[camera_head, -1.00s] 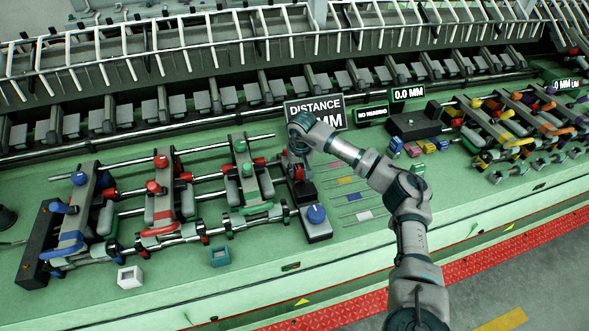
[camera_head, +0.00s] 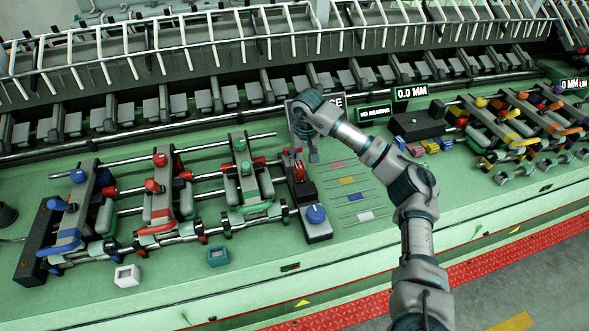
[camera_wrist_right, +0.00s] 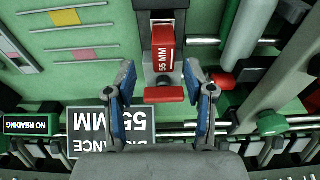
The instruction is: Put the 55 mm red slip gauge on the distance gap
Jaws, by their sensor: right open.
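The red slip gauge marked 55 MM (camera_wrist_right: 163,52) sits in the dark grey holder of the distance gap (camera_wrist_right: 148,20) in the right wrist view. In the head view the red gauge (camera_head: 299,170) stands on the dark block (camera_head: 304,192), just left of my right gripper. My right gripper (camera_head: 308,157) is open and empty, above and beside the gauge. In the wrist view its two blue-padded fingers (camera_wrist_right: 160,78) are spread either side of the gauge's lower end, apart from it. My left gripper is not in view.
The DISTANCE sign (camera_wrist_right: 112,132) reads 55 MM in the wrist view and is partly covered by my arm in the head view. Rails with clamps (camera_head: 160,205) stand at left. Coloured gauges (camera_head: 430,146) lie at right. A blue button (camera_head: 316,214) is in front.

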